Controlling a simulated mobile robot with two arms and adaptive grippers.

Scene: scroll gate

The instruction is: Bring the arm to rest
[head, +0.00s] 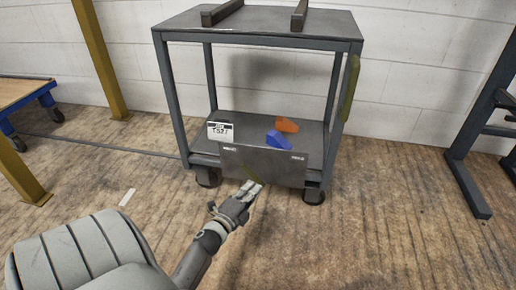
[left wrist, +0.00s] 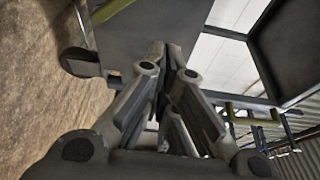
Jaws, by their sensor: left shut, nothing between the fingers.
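My left arm comes in from the lower left in the head view. My left gripper (head: 252,188) is shut and empty, in front of the lower front panel of a grey cart (head: 262,33). In the left wrist view the fingers of my left gripper (left wrist: 165,55) are closed together, with a dark flat surface beyond them. I cannot tell whether the fingertips touch the panel. My right gripper does not show.
On the cart's lower shelf are a blue block (head: 278,140), an orange block (head: 286,125) and a white label card (head: 220,131). A yellow post (head: 98,55) and a blue-framed trolley (head: 30,100) stand left. A dark frame (head: 465,145) stands right.

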